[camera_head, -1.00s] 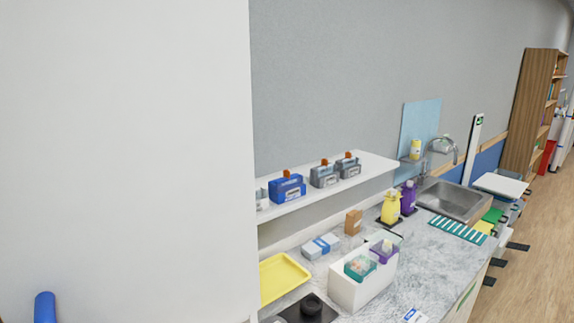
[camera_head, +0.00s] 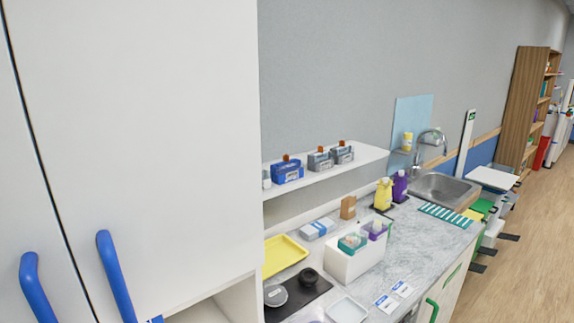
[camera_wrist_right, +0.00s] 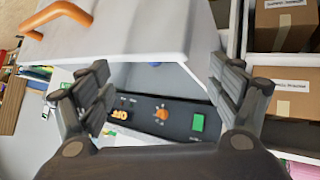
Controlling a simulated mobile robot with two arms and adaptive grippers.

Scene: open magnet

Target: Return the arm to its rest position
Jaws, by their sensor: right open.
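My right gripper (camera_wrist_right: 158,80) shows in the right wrist view, its two dark fingers spread wide apart with nothing held between them. A white door or panel with an orange handle (camera_wrist_right: 58,15) is at the upper left of that view, apart from the fingers. Neither gripper shows in the head view, and my left gripper is out of sight.
A tall white cabinet (camera_head: 150,130) with blue handles (camera_head: 115,275) stands close at left. The counter (camera_head: 415,240) holds a yellow tray (camera_head: 284,256), a white bin (camera_head: 352,262) and bottles. Cardboard boxes (camera_wrist_right: 284,25) sit on shelves at the right of the wrist view. Open floor (camera_head: 535,240) lies at right.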

